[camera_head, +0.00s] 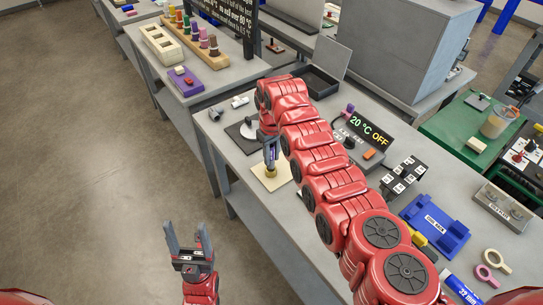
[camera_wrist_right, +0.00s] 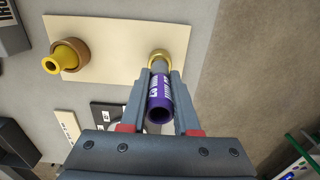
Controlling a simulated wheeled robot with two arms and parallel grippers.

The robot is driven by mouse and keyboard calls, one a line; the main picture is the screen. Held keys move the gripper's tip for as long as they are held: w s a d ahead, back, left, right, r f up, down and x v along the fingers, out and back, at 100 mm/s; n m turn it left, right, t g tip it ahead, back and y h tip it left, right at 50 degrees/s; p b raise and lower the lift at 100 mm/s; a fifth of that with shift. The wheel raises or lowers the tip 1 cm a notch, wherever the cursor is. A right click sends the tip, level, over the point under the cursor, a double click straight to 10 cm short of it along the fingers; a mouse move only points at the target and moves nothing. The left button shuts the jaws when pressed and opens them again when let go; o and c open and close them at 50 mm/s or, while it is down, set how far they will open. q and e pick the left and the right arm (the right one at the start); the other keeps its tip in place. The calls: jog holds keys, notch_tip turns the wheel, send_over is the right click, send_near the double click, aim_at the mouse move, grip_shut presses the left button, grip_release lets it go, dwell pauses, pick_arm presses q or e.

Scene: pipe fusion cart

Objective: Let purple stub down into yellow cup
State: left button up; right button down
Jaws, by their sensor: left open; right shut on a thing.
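My right gripper (camera_wrist_right: 160,78) is shut on the purple stub (camera_wrist_right: 160,103), which has white print and an open near end. A grey section shows beyond the purple part. A gold-yellow ring (camera_wrist_right: 158,55) shows around or behind that grey end; I cannot tell whether the end is inside it or above it. A yellow cup-like piece (camera_wrist_right: 54,64) with a brown collar stands at the left of the cream board (camera_wrist_right: 110,38). In the head view my right gripper (camera_head: 270,158) points down over the board (camera_head: 284,181). My left gripper (camera_head: 187,240) is open and empty.
The bench also holds a display reading 20 °C OFF (camera_head: 369,132), a blue tray (camera_head: 434,224) and a black open box (camera_head: 320,80). A wooden rack of coloured pegs (camera_head: 205,37) stands on another table. Floor lies beneath my left gripper.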

jog(key=shift+f+b, duration=1.2)
jog(key=shift+f, duration=0.65)
jog(key=c, duration=0.6)
grip_release()
jog(key=shift+o, duration=0.2)
jog(key=shift+r, duration=0.1)
jog(key=shift+w+r, duration=0.1)
jog(key=shift+r, duration=0.15)
notch_tip(320, 180, up, 11)
jog(key=b, duration=0.3)
notch_tip(320, 180, up, 5)
jog(key=p, duration=0.1)
send_over(272, 162)
jog(key=shift+w+a+f, duration=0.1)
jog(key=shift+w+a, duration=0.05)
jog(key=shift+w, duration=0.25)
jog(key=shift+r+p, duration=0.5)
jog(key=shift+r, duration=0.1)
